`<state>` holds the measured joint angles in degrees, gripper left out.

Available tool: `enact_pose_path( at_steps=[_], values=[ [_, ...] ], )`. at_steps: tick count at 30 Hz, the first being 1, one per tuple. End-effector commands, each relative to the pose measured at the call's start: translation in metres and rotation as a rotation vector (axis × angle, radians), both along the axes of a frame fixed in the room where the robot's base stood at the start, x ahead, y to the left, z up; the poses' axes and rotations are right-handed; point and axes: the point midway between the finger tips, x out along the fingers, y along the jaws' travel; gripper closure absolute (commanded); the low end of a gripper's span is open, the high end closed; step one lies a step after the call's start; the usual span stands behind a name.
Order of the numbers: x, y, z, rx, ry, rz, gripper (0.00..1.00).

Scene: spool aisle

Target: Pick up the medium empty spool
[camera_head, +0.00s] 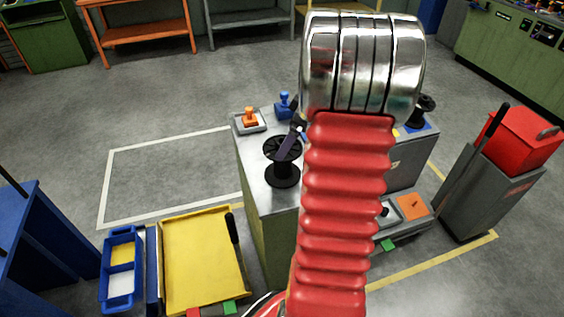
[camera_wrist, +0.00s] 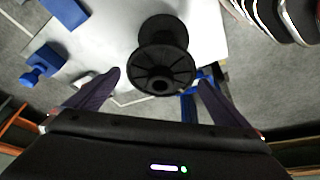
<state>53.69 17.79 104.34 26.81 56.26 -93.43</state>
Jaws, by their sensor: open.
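A black empty spool (camera_head: 282,168) stands upright on the grey top of a cabinet (camera_head: 252,172). In the wrist view the same spool (camera_wrist: 162,58) appears ahead of my gripper (camera_wrist: 158,77), between the two purple fingertips. The fingers are apart, and gaps show between them and the spool. In the head view one finger of my gripper (camera_head: 291,141) shows near the spool's upper flange; the rest is hidden by my red arm.
An orange-handled piece (camera_head: 250,117) and a blue-handled piece (camera_head: 284,104) sit at the cabinet's back left; the blue one (camera_wrist: 38,64) also shows in the wrist view. A yellow tray (camera_head: 200,255) is at lower left. A red box (camera_head: 520,137) stands on the right.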

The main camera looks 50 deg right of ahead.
Motion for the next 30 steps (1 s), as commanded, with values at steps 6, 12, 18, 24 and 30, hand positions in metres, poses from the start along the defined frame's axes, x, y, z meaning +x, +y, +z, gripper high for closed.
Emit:
enact_pose_path(
  at_steps=[6,12,18,24,30],
  values=[
    [0.01,0.007,-0.024,0.003,0.001,0.001,0.0],
    [0.018,0.011,-0.042,0.001,0.001,0.002,0.0],
    [0.019,0.01,-0.044,0.0,0.0,0.0,0.0],
    [0.018,0.01,-0.044,0.0,0.0,0.0,0.0],
    [0.018,0.01,-0.044,0.0,0.0,0.0,0.01]
  ],
)
